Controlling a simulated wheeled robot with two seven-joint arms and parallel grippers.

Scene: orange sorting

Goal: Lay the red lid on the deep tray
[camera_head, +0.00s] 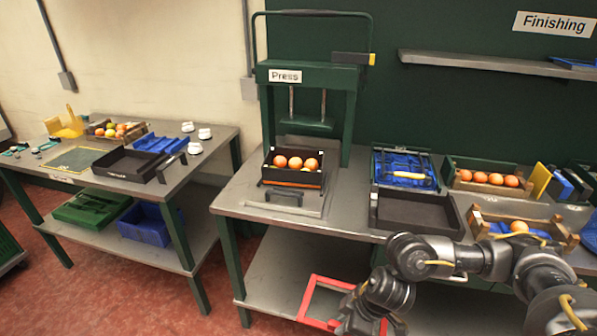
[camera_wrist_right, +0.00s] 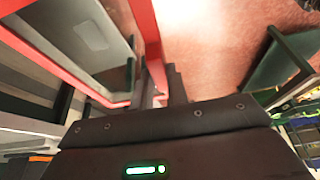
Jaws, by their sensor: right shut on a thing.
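The red lid (camera_head: 306,297) is a red rectangular frame, held low in front of the workbench below the press; its middle shows grey. My right gripper (camera_head: 352,306) is shut on its right side. In the right wrist view, the lid's red rim (camera_wrist_right: 144,28) runs beside the fingers (camera_wrist_right: 164,88). A black tray with oranges (camera_head: 268,177) stands under the press. A wide, empty dark tray (camera_head: 392,226) lies to its right on the bench. I cannot tell for sure which one is the deep tray. My left gripper is not in view.
The press (camera_head: 310,75) stands over the oranges. Wooden crates with oranges (camera_head: 488,163) and a blue-lined tray (camera_head: 378,160) crowd the bench's right side. A side table (camera_head: 215,140) with trays stands at left. Red floor lies open between the tables.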

